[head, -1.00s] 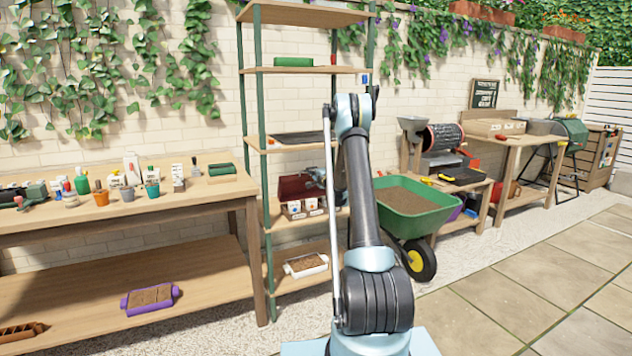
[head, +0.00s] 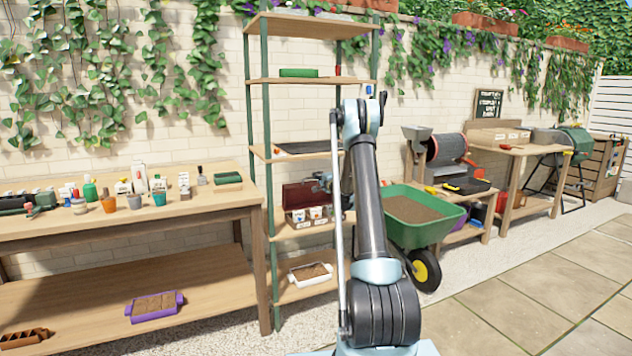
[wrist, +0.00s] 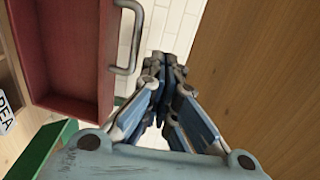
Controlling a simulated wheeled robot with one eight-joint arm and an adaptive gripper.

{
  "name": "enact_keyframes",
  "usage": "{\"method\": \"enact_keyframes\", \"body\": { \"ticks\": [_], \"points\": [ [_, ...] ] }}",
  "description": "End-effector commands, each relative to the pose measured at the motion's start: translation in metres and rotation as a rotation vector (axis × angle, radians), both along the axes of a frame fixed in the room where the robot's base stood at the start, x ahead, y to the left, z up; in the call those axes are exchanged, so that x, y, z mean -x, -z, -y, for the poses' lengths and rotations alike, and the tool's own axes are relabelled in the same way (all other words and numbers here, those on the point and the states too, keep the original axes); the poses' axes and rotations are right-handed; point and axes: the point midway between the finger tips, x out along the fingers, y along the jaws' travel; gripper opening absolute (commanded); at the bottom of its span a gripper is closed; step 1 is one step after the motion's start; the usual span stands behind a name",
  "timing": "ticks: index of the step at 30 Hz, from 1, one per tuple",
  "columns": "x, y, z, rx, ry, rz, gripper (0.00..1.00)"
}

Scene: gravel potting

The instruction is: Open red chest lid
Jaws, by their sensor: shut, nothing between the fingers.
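The red chest (head: 300,194) sits on a middle shelf of the rack, behind small labelled boxes. In the wrist view its red body (wrist: 72,60) fills the upper left, with a grey metal handle (wrist: 131,38) on its right edge. My gripper (wrist: 168,62) is shut and empty, its fingertips to the right of the handle and apart from it in the picture. In the head view my gripper (head: 325,182) is small, at the chest's right end, and partly hidden by my arm. I cannot tell from the head view whether the lid is raised.
Labelled boxes (head: 308,215) stand in front of the chest. The rack's shelf above (head: 290,148) and its green posts bound the space. A white tray (head: 310,274) sits on the shelf below. A green wheelbarrow (head: 430,215) stands to the right.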

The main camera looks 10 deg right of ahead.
Motion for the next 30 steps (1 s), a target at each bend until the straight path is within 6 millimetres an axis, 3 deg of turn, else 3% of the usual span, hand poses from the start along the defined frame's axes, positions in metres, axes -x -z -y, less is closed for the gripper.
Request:
{"method": "enact_keyframes", "body": {
  "ticks": [12,20,26,30],
  "points": [
    [0.063,-0.029,0.021,0.000,0.001,0.000,0.00],
    [0.081,-0.038,0.027,0.001,0.000,0.000,0.00],
    [0.098,-0.054,0.016,0.046,-0.031,-0.004,0.00],
    [0.125,-0.073,-0.004,0.130,-0.086,-0.017,0.00]
  ]
}}
